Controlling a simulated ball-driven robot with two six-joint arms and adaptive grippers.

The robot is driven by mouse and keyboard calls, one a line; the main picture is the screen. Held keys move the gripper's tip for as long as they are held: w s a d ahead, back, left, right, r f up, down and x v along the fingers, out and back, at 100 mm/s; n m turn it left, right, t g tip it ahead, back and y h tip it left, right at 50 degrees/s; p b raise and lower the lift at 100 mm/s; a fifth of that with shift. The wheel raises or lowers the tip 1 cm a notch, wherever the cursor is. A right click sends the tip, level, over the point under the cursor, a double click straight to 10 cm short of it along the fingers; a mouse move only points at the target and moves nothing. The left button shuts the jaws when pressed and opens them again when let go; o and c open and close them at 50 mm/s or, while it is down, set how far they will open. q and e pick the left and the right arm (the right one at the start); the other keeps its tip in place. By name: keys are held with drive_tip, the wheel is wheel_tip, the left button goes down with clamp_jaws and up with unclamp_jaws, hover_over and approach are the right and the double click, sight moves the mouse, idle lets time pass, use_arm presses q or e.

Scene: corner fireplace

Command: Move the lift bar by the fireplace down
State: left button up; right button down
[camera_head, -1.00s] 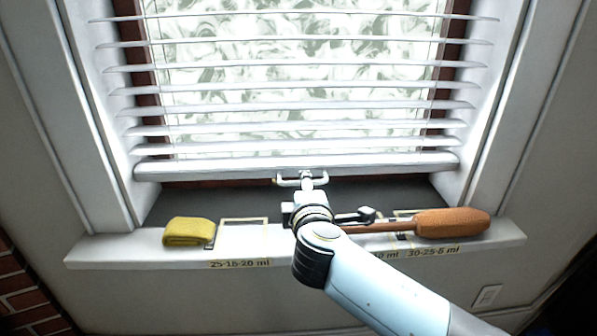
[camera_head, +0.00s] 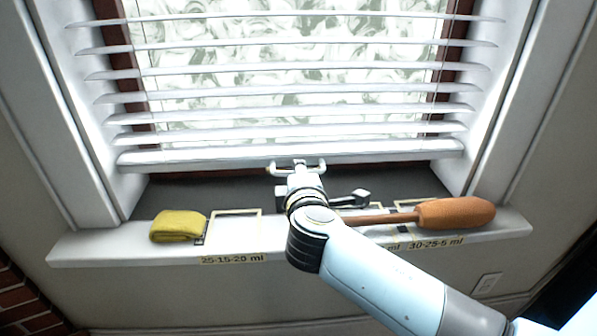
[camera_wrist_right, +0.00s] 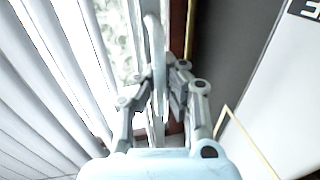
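The white lift bar (camera_head: 225,163) is the bottom rail of the window blind, level and a little above the sill. A small pale handle (camera_head: 320,167) projects from its middle. My right gripper (camera_head: 297,172) reaches in from the lower right and meets the bar at this handle. In the right wrist view, the two fingers of my right gripper (camera_wrist_right: 160,92) are close on both sides of the long pale handle (camera_wrist_right: 152,40) and seem shut on it. The exact contact is hard to see. My left gripper is not in view.
The white sill (camera_head: 300,262) holds a folded yellow cloth (camera_head: 178,226) at left and an orange-handled tool (camera_head: 455,213) at right, whose shaft runs behind my right arm. Blind slats (camera_head: 290,97) hang above. Window frame sides flank the blind. Brick (camera_head: 20,305) shows at lower left.

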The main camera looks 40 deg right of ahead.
drive_tip(key=shift+f, duration=0.2)
wheel_tip(320, 180, down, 5)
drive_tip(key=b, duration=0.4)
drive_tip(key=shift+r, duration=0.1)
drive_tip(key=c, duration=2.1)
unclamp_jaws()
drive_tip(key=shift+r, duration=0.2)
drive_tip(key=o, duration=0.5)
drive_tip(key=shift+s+a+r, duration=0.1)
drive_tip(key=shift+o, duration=1.1)
drive_tip(key=v, duration=0.7)
drive_tip(key=shift+s+a+r, duration=0.1)
drive_tip(key=shift+s, duration=0.05)
